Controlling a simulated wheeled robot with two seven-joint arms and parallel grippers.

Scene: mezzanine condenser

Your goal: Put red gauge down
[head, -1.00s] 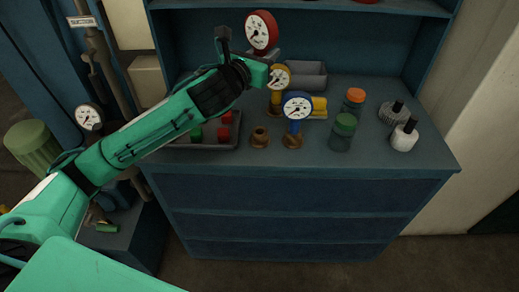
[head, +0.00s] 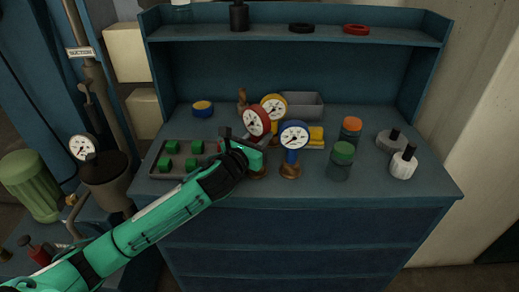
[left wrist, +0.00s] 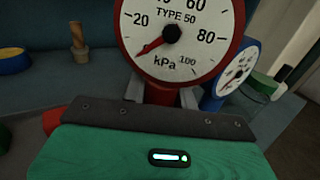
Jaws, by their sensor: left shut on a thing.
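The red gauge (head: 256,121) has a white dial and leans slightly over the worktop. My left gripper (head: 246,146) is shut on its stem, below the dial. In the left wrist view the red gauge (left wrist: 172,60) rises from between the jaws (left wrist: 163,98). The blue gauge (head: 294,136) stands upright on a brass base close on the right. The yellow gauge (head: 273,106) is right behind. My right gripper is not in view.
A dark tray (head: 155,172) with several green blocks lies left of the gripper. A grey bin (head: 303,105) stands behind. The front right worktop is clear.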

